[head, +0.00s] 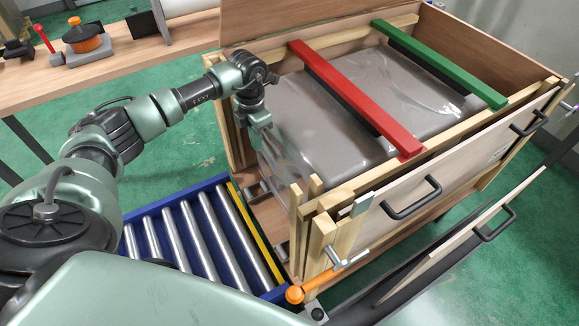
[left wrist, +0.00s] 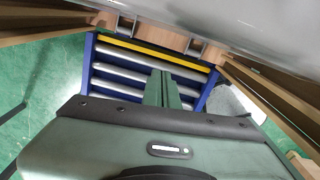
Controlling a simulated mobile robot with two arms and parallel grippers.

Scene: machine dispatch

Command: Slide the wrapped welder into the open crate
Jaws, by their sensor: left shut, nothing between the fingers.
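The wrapped welder (head: 330,135) is a large grey block in shiny clear film. It lies inside the wooden crate (head: 440,185), between its side walls, with its left end at the crate's open end facing the roller table. My left gripper (head: 262,122) is shut and empty, pointing down at that left end, against or very close to the film; I cannot tell if it touches. In the left wrist view my shut fingers (left wrist: 163,90) show above the rollers, and a grey surface, probably the welder, fills the top edge.
A red bar (head: 355,98) and a green bar (head: 440,64) span the crate's top. The blue roller table (head: 190,225) with a yellow end strip is empty. An orange-knobbed clamp (head: 295,294) sits at the crate's near corner. A wooden bench (head: 115,65) with tools stands behind.

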